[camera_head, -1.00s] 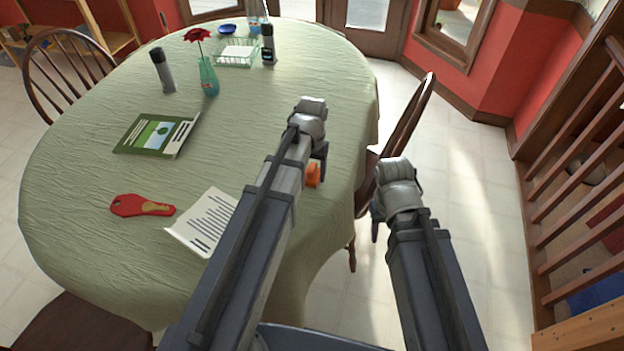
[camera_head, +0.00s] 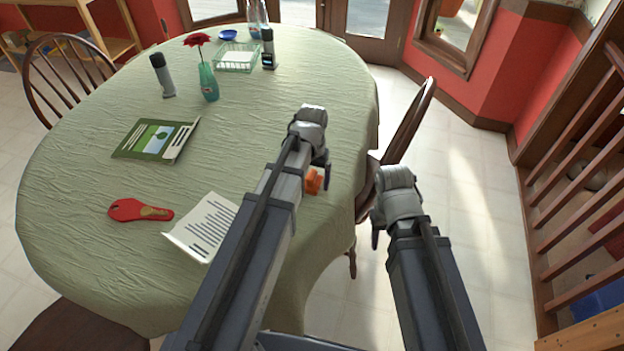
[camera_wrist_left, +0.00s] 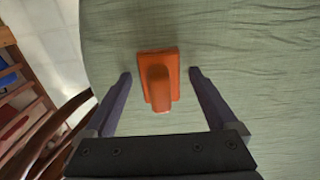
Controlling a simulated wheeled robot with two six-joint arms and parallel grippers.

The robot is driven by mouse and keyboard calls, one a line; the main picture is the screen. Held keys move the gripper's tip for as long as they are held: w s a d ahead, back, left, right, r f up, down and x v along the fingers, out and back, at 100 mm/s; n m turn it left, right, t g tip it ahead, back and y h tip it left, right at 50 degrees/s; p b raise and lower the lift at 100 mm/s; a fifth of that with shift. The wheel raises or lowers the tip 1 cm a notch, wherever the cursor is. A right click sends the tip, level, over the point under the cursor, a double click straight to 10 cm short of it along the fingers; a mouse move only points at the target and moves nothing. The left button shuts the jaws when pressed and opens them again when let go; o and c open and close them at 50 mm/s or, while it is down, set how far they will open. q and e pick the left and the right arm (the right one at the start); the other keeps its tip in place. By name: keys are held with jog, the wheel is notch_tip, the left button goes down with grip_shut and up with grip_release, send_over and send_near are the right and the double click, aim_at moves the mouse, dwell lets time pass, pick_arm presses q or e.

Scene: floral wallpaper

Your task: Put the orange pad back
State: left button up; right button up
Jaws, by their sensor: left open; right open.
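The orange pad (camera_head: 313,181) lies on the green tablecloth near the table's right edge, partly hidden by my left arm in the head view. In the left wrist view the orange pad (camera_wrist_left: 159,78) shows whole, a flat plate with a raised rounded handle. My left gripper (camera_head: 322,172) is over the table beside it. In the left wrist view my left gripper (camera_wrist_left: 160,75) is open, with its fingers on either side of the pad and not touching it. My right gripper (camera_head: 376,228) hangs off the table's right edge, apart from the pad.
A wooden chair (camera_head: 410,122) stands at the right.

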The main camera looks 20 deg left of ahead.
aim_at(312, 174)
pick_arm(q)
jog(key=shift+r, duration=0.1)
notch_tip(312, 174, up, 12)
jog(key=p, duration=1.2)
jog(key=shift+r, duration=0.1)
jog(key=s+d+m+y, duration=0.1)
jog(key=s+d+m, duration=0.2)
jog(key=s+d, duration=0.7)
jog(key=s, duration=0.4)
jog(key=shift+s+d, duration=0.15)
jog(key=shift+d, duration=0.1)
